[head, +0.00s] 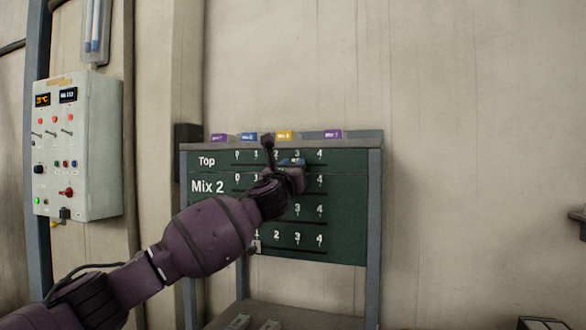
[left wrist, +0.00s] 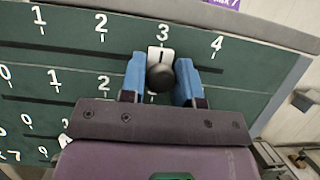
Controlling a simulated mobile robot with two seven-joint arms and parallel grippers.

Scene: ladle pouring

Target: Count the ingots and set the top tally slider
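The dark green tally board (head: 345,215) stands against the wall, with numbered slider rows; the upper one is labelled "Top". In the left wrist view, a white slider plate with a round black knob (left wrist: 160,76) sits under the 3 of the uppermost row. In the head view my left gripper (head: 291,163) is at the board near the 3 of the Top row, and my arm hides part of the lower rows. No ingots can be made out clearly.
Several coloured tags, one of them yellow (head: 284,135), stand along the board's top ledge. A grey control box (head: 78,150) hangs at left. Small grey pieces (head: 270,324) lie low on a surface below the board.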

